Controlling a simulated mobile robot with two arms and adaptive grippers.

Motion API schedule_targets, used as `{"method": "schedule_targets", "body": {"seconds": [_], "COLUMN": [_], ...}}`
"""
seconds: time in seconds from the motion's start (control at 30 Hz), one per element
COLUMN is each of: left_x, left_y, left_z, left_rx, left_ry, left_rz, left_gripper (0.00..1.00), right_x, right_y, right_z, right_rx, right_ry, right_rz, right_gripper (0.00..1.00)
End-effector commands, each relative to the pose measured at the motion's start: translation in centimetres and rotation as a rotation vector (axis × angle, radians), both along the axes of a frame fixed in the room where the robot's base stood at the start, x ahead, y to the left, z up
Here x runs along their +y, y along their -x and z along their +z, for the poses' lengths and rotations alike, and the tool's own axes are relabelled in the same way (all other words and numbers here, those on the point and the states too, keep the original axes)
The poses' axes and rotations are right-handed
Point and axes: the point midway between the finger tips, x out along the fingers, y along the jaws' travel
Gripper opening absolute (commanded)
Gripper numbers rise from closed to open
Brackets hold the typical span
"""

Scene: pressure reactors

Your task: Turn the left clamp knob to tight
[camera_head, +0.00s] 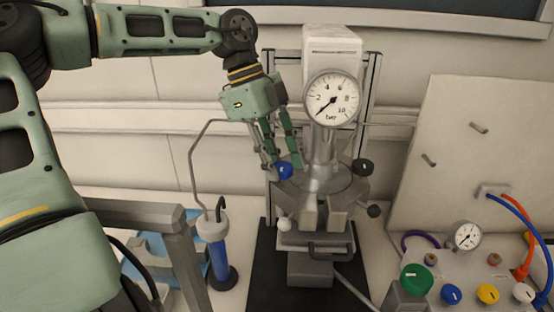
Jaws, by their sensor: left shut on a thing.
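The pressure reactor (323,155) stands in the middle of the bench, with a round bar gauge (332,98) at its top. The left clamp knob (285,170) is blue and sits at the left side of the reactor's clamp ring. My left gripper (283,163) reaches down from the upper left, and its green fingers are shut on the blue knob, partly hiding it. A black clamp knob (363,167) sits on the right side of the ring. My right gripper is not in view.
A blue cylinder with a white top (217,255) stands left of the reactor. A panel with coloured knobs (451,294), a small gauge (466,236) and hoses (522,225) is at the right. A white board (470,140) leans behind it.

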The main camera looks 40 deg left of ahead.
Motion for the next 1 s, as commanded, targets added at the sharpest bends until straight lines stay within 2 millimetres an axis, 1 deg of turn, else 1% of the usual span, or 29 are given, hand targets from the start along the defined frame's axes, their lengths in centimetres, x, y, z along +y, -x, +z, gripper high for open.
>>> {"method": "schedule_targets", "body": {"seconds": [0.37, 0.57, 0.77, 1.0], "left_x": [-0.1, -0.1, 0.0, 0.1], "left_y": [0.3, 0.3, 0.3, 0.1], "left_z": [-0.2, -0.1, 0.0, -0.1], "left_rx": [0.012, 0.015, 0.019, 0.021], "left_ry": [0.003, 0.004, 0.005, 0.006], "left_rz": [-0.019, -0.052, -0.143, -0.329], "left_gripper": [0.03, 0.03, 0.03, 0.03], "right_x": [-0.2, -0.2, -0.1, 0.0], "right_y": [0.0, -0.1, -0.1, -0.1], "right_z": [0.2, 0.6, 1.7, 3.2], "right_rx": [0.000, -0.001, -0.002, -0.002], "right_ry": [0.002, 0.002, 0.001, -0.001], "right_rz": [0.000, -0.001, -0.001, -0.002], "right_gripper": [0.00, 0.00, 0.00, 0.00]}}
